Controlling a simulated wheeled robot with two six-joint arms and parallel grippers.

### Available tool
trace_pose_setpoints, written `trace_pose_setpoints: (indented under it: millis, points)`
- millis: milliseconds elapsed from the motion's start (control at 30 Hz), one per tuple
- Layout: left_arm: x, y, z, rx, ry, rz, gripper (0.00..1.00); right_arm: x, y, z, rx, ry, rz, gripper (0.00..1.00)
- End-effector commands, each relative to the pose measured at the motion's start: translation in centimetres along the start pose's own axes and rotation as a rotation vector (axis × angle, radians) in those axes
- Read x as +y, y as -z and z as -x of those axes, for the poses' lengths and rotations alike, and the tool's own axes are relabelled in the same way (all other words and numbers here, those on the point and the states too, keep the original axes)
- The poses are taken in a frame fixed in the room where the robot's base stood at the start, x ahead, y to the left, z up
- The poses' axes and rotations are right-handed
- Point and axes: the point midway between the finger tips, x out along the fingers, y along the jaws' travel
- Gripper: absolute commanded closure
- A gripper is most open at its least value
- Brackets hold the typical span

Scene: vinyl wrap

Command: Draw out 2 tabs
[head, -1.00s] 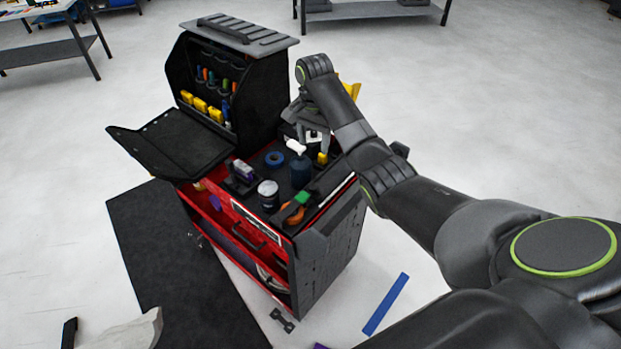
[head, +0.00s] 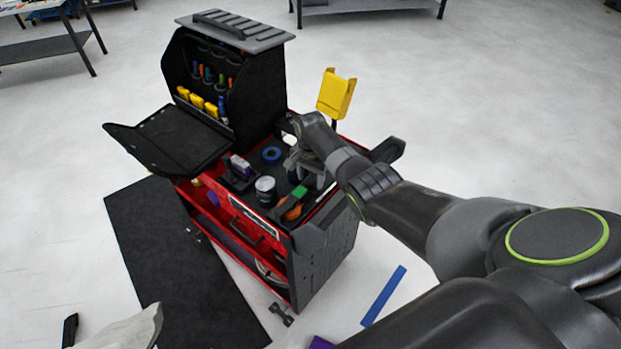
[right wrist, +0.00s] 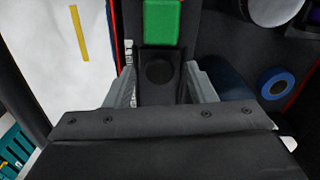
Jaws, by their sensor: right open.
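No piece is clearly recognisable as a tab. My right gripper (head: 312,180) is low over the right part of the cart top. In the right wrist view its two grey fingers (right wrist: 162,82) are apart, one on each side of a black block with a round disc (right wrist: 159,72). I cannot tell whether they touch it. A green piece (right wrist: 160,22) lies just beyond the block; it also shows in the head view (head: 299,191), by an orange item (head: 292,209). A dark blue bottle (right wrist: 232,82) is beside the right finger, mostly hidden.
On the red cart (head: 252,212) stand a can (head: 265,189), a blue tape roll (head: 271,154) and a purple-marked item (head: 240,166). A yellow holder (head: 336,95) rises at the back right. The tool case (head: 225,85) stands open at the back left.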

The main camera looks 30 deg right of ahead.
Motion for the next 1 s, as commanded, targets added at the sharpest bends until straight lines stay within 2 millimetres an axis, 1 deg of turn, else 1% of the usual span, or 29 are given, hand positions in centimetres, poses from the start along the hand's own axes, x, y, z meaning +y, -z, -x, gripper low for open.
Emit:
trace_pose_setpoints:
  millis: [100,367,733,767,900,1000]
  points:
    - [0.0,-0.2,-0.07,-0.003,0.0,0.0,0.8,-0.01,-0.02,-0.33,0.0,0.0,0.0,0.5]
    - [-0.02,-0.57,-0.04,-0.008,0.0,0.001,0.8,-0.01,-0.03,-0.35,0.0,0.0,0.0,0.5]
    - [-0.02,-0.59,-0.04,-0.009,0.0,0.001,0.8,-0.02,-0.03,-0.33,0.0,0.001,0.0,0.98]
    - [-0.02,-0.59,-0.04,-0.009,0.0,0.001,0.8,-0.02,-0.03,-0.33,0.0,0.001,0.0,1.0]
    - [-0.03,-0.6,-0.07,-0.009,0.0,0.001,0.8,-0.02,0.0,-0.34,0.0,0.001,0.0,1.0]
    - [0.02,-0.65,-0.6,-0.009,0.0,0.001,0.8,0.03,0.46,-0.55,0.001,0.0,-0.001,1.0]
